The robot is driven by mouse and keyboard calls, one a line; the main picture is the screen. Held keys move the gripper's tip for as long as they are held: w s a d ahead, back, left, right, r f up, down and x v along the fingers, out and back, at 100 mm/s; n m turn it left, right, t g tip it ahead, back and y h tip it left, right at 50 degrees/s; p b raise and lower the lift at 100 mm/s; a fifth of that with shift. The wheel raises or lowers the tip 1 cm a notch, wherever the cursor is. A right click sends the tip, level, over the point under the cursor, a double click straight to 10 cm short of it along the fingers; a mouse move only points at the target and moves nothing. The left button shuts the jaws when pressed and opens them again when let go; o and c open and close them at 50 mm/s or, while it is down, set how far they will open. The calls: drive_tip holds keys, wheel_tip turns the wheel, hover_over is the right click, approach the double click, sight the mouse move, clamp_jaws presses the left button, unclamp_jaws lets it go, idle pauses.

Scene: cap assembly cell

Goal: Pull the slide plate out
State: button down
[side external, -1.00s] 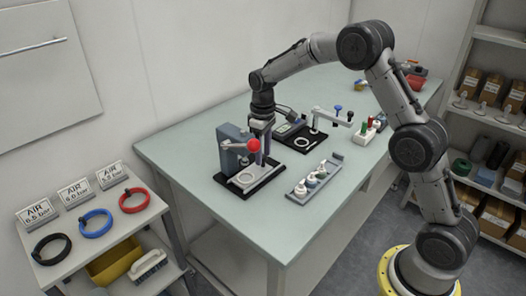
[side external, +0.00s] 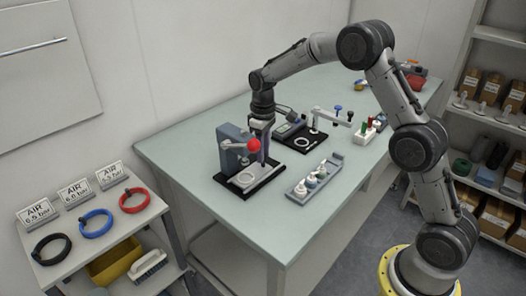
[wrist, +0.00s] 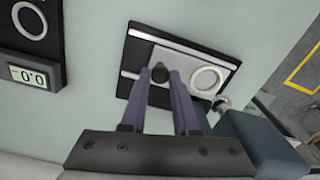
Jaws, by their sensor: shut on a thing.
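The slide plate (wrist: 185,62) is a light grey plate with a white ring, lying in the black base (wrist: 132,50) of the press. In the side view the plate (side external: 243,181) lies in the base below the red-balled lever (side external: 253,146). My gripper (wrist: 160,74) is over the plate, its two fingers closed around a dark round knob (wrist: 160,73) at the end of the plate away from the ring. In the side view my gripper (side external: 264,158) comes down just behind the lever, and the knob is hidden there.
The grey press body (side external: 230,147) stands close beside the fingers. A black station with a display (side external: 297,137) is behind. A tray with several caps (side external: 314,178) lies to the right, near the bench's front edge. The bench (side external: 235,225) is clear in front.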

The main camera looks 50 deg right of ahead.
idle(0.6)
drive_tip(key=d, duration=0.9)
drive_tip(key=shift+r, duration=0.1)
drive_tip(key=shift+d, duration=0.1)
drive_tip(key=c, duration=0.7)
unclamp_jaws()
drive_tip(key=shift+o, duration=0.2)
wheel_tip(320, 180, up, 14)
drive_tip(key=shift+a, duration=0.2)
